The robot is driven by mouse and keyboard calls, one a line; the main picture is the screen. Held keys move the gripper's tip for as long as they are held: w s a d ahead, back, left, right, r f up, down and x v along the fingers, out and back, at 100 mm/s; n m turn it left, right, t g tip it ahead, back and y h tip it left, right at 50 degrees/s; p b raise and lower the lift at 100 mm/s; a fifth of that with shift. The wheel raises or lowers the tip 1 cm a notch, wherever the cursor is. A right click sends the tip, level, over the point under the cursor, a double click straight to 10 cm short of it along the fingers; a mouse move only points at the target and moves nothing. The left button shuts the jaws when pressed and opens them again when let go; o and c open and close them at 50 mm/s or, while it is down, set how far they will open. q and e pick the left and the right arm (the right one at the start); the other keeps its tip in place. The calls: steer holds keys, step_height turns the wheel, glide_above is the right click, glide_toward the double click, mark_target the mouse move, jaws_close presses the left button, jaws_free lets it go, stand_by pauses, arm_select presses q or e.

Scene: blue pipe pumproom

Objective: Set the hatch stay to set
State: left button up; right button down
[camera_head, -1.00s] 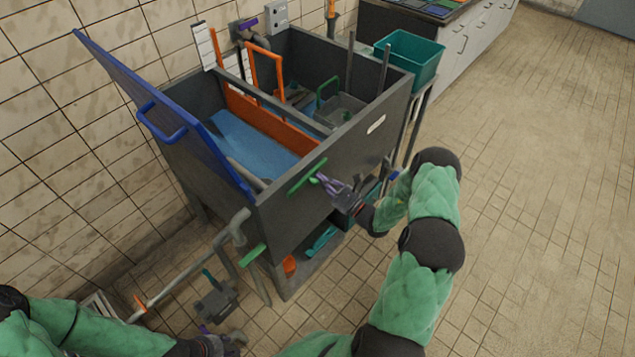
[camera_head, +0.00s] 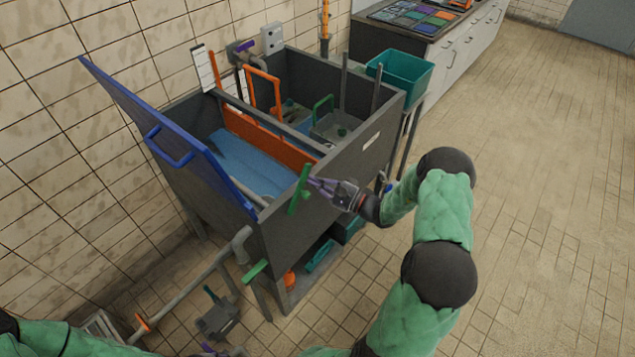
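The blue hatch (camera_head: 165,125) with its blue handle (camera_head: 168,147) stands raised and tilted at the left of the grey tank (camera_head: 290,240). A green lever (camera_head: 299,190) on the tank's front wall, probably the hatch stay, stands steep, near upright. My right gripper (camera_head: 313,187), with purple fingers, is at this lever from the right. Its fingertips meet or nearly meet the lever; whether they are closed on it is too small to tell. My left gripper (camera_head: 222,350) is low at the bottom edge, partly cut off, away from the tank.
Inside the tank are a blue surface, an orange divider (camera_head: 262,134) and a grey box with a green handle. A second green lever (camera_head: 255,270) sits on the pipe at the lower front corner. A teal bin (camera_head: 400,77) stands behind right. The tiled floor at right is clear.

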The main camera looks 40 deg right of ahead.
mark_target(304, 192)
steer(key=a+r+n, duration=0.1)
steer(key=n, duration=0.1)
steer(key=s+a+r+n+g, duration=0.1)
steer(key=a+n, duration=0.1)
steer(key=a+r+n+b, duration=0.1)
steer(key=n, duration=0.1)
steer(key=shift+s+a, duration=0.15)
steer(key=shift+a, duration=0.2)
steer(key=shift+s+a+n+g+h+b, duration=0.2)
steer(key=shift+s+a+n+g+b, duration=0.1)
steer(key=shift+a+n+b, duration=0.75)
steer(key=shift+s+a+n+g+h+b, duration=0.25)
steer(key=shift+a+n+b, duration=0.45)
steer(key=shift+a+b, duration=0.75)
steer(key=shift+s+a+n+g+h+b, duration=0.15)
steer(key=shift+s+a+n+b, duration=0.2)
steer(key=shift+a+n+b, duration=0.85)
steer(key=shift+d+m, duration=0.2)
steer(key=shift+m, duration=0.15)
steer(key=shift+r, duration=0.1)
steer(key=s+d+r+p, duration=0.1)
steer(key=s+d+r, duration=0.2)
steer(key=s+d, duration=0.4)
steer(key=shift+s+d+r, duration=0.3)
steer(key=shift+s+d, duration=0.05)
steer(key=shift+s, duration=0.2)
